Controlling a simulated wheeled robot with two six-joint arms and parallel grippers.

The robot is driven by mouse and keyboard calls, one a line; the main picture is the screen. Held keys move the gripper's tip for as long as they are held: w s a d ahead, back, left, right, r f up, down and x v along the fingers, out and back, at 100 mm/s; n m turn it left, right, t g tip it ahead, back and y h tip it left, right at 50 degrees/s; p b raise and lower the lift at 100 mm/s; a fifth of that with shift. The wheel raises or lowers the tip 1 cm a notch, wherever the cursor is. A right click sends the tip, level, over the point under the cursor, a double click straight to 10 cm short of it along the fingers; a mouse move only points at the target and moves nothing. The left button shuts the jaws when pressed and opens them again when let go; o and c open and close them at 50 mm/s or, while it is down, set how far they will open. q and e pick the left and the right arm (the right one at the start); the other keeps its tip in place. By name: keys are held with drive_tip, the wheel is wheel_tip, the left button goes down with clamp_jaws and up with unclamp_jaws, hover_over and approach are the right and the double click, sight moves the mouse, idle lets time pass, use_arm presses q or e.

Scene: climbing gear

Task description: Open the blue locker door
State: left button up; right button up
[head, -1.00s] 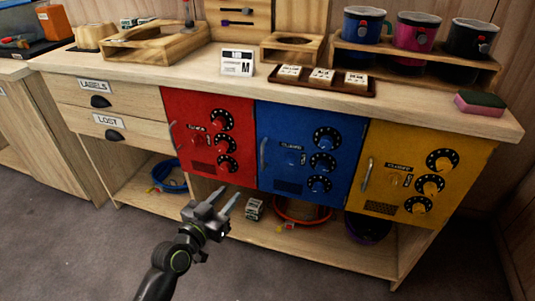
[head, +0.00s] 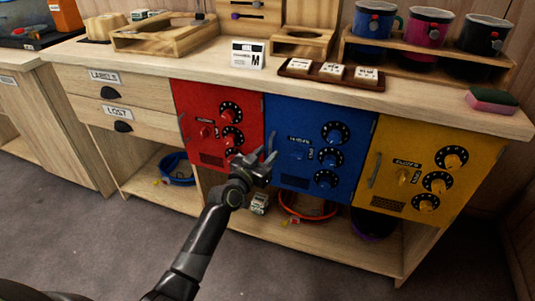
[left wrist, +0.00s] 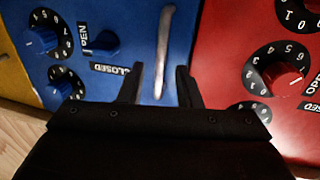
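The blue locker door (head: 295,115) is shut in the middle of the bench front. It has three black dials with blue knobs and a small blue lever (left wrist: 106,46) beside OPEN and CLOSED labels. Its grey vertical handle (left wrist: 164,50) is near the left edge in the head view. My left gripper (head: 270,152) is in front of this handle. In the left wrist view, the open fingers (left wrist: 159,86) stand on either side of the handle's end, with gaps visible. Whether they reach fully around it, I cannot tell. My right gripper is out of view.
A red locker (head: 205,100) adjoins on the left and a yellow one (head: 463,150) on the right, both shut. The floor in front is clear.

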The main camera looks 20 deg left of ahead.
use_arm(q)
drive_tip(key=shift+w+d, duration=0.1)
drive_tip(key=shift+w, duration=0.45)
clamp_jaws()
